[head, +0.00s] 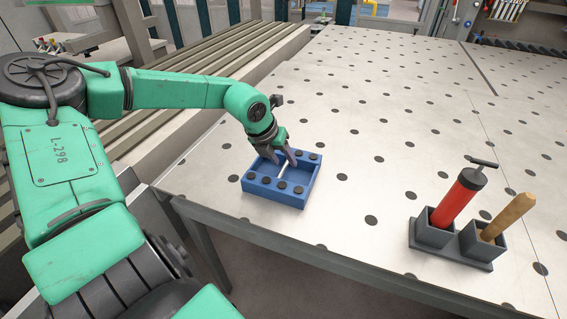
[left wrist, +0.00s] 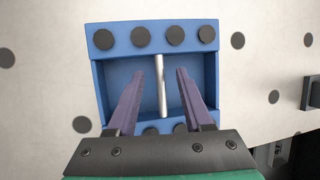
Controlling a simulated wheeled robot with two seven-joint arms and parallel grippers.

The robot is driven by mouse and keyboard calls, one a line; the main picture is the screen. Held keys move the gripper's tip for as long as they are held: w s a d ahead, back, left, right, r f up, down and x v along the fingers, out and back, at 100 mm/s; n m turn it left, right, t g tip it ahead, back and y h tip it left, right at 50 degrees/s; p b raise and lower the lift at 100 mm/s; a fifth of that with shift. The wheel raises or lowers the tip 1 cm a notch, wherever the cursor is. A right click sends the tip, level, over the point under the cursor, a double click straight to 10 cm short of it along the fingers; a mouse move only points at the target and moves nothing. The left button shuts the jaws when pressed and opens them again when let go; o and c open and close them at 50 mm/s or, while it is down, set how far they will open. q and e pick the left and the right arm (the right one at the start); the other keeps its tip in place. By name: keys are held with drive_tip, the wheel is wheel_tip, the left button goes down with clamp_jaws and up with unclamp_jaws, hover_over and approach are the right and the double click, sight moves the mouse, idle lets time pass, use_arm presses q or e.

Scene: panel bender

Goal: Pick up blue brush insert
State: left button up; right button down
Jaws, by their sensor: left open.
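The blue brush insert (head: 281,181) is an open blue box with black round pads along its two long rims and a light rod across its middle. It rests on the perforated metal table near the front left edge. My left gripper (head: 281,157) is right over it, with the fingers pointing down. In the left wrist view the insert (left wrist: 207,53) lies below the gripper (left wrist: 158,78), whose two fingers are apart, one on each side of the light rod (left wrist: 161,86). Whether the fingers touch the rod cannot be told. My right gripper is not in view.
The metal table (head: 350,130) has a grid of dark holes and is mostly clear. A grey two-cup holder (head: 450,245) stands at the right, holding a red cylinder with a black handle (head: 458,198) and a wooden handle (head: 508,217). Slatted beams (head: 215,50) run behind my left arm.

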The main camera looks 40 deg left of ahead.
use_arm(q)
drive_tip(key=shift+x, duration=0.85)
clamp_jaws()
drive_tip(key=shift+r, duration=0.1)
idle(0.6)
